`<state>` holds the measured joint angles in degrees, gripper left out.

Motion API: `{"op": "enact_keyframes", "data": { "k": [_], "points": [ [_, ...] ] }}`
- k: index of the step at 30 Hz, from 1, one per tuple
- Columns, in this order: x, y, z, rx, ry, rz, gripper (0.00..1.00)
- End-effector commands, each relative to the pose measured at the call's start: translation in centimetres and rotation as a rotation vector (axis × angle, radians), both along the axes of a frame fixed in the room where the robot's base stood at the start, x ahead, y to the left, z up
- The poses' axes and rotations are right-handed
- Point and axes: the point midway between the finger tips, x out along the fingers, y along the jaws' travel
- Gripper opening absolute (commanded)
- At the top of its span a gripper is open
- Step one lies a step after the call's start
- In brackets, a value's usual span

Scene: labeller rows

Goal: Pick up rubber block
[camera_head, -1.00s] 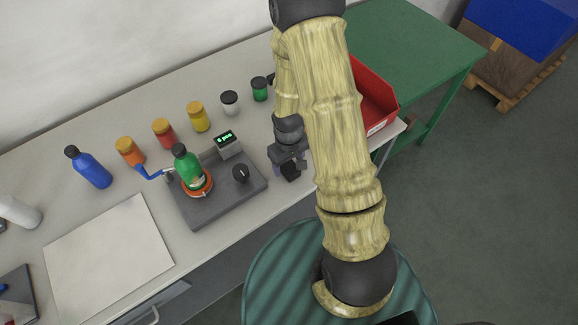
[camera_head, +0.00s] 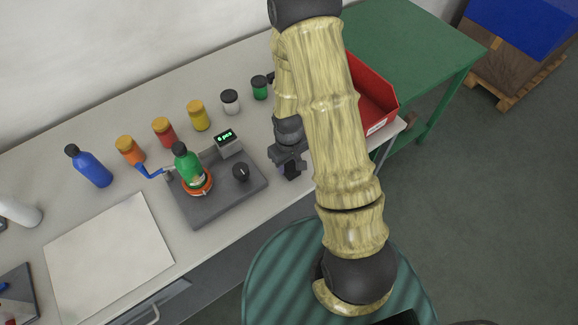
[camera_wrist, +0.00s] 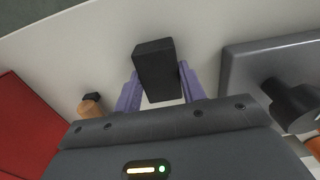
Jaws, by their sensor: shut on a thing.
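The rubber block (camera_wrist: 156,68) is a black rectangular block. In the wrist view it sits between the two purple fingers of my gripper (camera_wrist: 160,88), which is shut on it. In the head view my gripper (camera_head: 290,172) is over the bench just right of the grey machine base, and the block is hard to make out there. I cannot tell whether the block still touches the bench.
A grey machine base (camera_head: 222,200) holds a green bottle (camera_head: 188,165) and a black knob (camera_head: 241,172). Several capped jars and a blue bottle (camera_head: 90,167) line the back. A red bin (camera_head: 372,100) stands to the right. A pale mat (camera_head: 108,255) lies front left.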

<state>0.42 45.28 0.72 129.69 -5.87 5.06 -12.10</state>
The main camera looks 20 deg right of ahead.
Motion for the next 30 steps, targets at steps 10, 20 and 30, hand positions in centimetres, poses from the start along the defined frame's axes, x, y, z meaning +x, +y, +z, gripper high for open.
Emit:
{"op": "enact_keyframes", "data": {
  "k": [10,20,30],
  "points": [
    [0.0,0.0,0.2,0.000,-0.001,0.000,0.00],
    [0.1,0.0,3.6,0.001,-0.005,0.000,0.00],
    [0.1,0.0,8.9,0.001,-0.005,0.000,0.00]
  ]
}}
